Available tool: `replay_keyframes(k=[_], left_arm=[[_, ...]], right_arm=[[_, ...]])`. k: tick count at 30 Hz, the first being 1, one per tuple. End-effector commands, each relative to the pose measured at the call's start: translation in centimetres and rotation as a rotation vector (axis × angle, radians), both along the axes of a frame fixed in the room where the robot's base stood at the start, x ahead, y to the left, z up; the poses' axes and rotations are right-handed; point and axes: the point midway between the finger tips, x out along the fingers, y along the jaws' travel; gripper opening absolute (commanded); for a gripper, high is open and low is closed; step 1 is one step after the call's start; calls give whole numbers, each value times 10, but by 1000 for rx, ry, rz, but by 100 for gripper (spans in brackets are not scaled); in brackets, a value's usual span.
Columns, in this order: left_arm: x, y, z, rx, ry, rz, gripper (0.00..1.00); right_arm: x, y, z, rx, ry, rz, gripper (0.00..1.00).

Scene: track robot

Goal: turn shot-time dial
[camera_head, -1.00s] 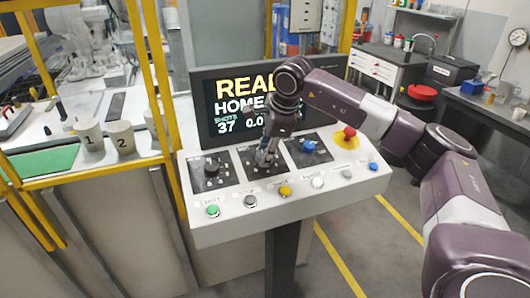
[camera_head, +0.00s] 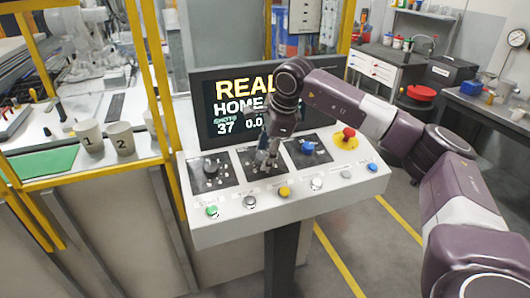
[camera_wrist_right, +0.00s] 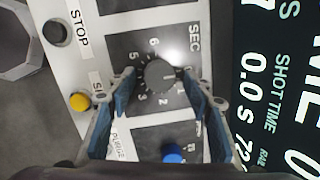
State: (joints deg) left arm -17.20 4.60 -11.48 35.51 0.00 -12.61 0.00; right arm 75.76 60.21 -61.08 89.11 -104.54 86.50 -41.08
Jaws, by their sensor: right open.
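The shot-time dial is a dark round knob (camera_wrist_right: 159,77) with a light pointer line, on a black plate marked SEC with numbers around it. In the wrist view it lies between the two fingers of my right gripper (camera_wrist_right: 162,84), which is open, with a gap visible on both sides. In the head view my right gripper (camera_head: 266,156) points down over the middle plate (camera_head: 246,158) of the control panel and hides most of the dial. My left gripper is not in view.
Another black knob (camera_head: 211,170) is on the left and a blue knob (camera_head: 308,147) on the right. A red stop button (camera_head: 348,133) and a row of small buttons, including a green one (camera_head: 212,211), are nearby. The screen (camera_head: 232,108) stands behind the panel.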

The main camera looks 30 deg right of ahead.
Motion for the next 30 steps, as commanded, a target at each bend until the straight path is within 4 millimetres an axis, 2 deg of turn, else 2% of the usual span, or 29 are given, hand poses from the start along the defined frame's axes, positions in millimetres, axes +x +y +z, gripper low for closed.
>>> replay_keyframes(k=[4,7,15,21,25,30], left_arm=[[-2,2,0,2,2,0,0],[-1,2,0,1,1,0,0],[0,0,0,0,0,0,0],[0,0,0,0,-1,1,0],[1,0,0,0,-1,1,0],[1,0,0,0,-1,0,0]], right_arm=[[-1,0,4,0,1,1,47],[-5,0,15,1,-2,0,47],[-25,-3,69,1,-4,1,47],[-37,-4,100,1,-3,0,47],[-42,-5,110,0,-1,0,47],[-43,-5,112,0,0,-1,47]])
